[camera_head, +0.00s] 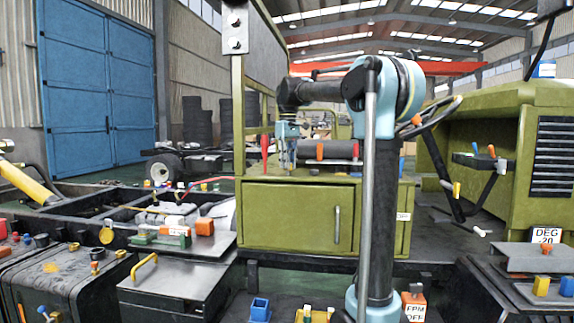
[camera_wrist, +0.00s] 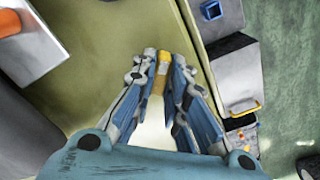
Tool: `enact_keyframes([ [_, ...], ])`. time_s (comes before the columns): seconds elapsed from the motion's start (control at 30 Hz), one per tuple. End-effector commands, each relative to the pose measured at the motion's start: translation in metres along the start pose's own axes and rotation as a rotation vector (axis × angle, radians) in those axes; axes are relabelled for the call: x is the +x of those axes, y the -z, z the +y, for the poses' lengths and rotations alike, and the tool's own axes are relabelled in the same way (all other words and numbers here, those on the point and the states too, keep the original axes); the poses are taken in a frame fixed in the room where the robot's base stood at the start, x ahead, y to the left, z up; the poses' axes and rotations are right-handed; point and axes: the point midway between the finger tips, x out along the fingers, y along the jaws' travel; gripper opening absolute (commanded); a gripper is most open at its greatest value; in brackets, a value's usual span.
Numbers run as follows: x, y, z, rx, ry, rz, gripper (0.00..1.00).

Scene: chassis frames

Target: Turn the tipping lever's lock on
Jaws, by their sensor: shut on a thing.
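My gripper (camera_head: 288,163) points down over the top of the olive-green cabinet (camera_head: 290,215) in the head view. In the wrist view its two blue fingers close together at the tips (camera_wrist: 157,57), with a small yellow piece (camera_wrist: 162,66) between them. This piece is too small to tell for sure as the tipping lever's lock. A pale, cream-coloured shape (camera_wrist: 153,125) shows between the fingers, nearer the camera. A red upright handle (camera_head: 265,145) stands just left of my gripper in the head view. I cannot tell which part is the tipping lever.
A dark cylinder (camera_head: 342,150) with orange pieces lies right of my gripper. A steering wheel (camera_head: 430,117) and green hood (camera_head: 500,105) stand at the right. The wrist view shows an orange block (camera_wrist: 9,22) at upper left and a yellow handle (camera_wrist: 245,110) on a lower box.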

Motion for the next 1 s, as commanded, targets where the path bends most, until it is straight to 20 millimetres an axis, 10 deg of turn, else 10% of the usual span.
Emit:
enact_keyframes([
  [1.0,0.0002,0.0011,0.0018,0.822,-0.003,0.004,0.0],
])
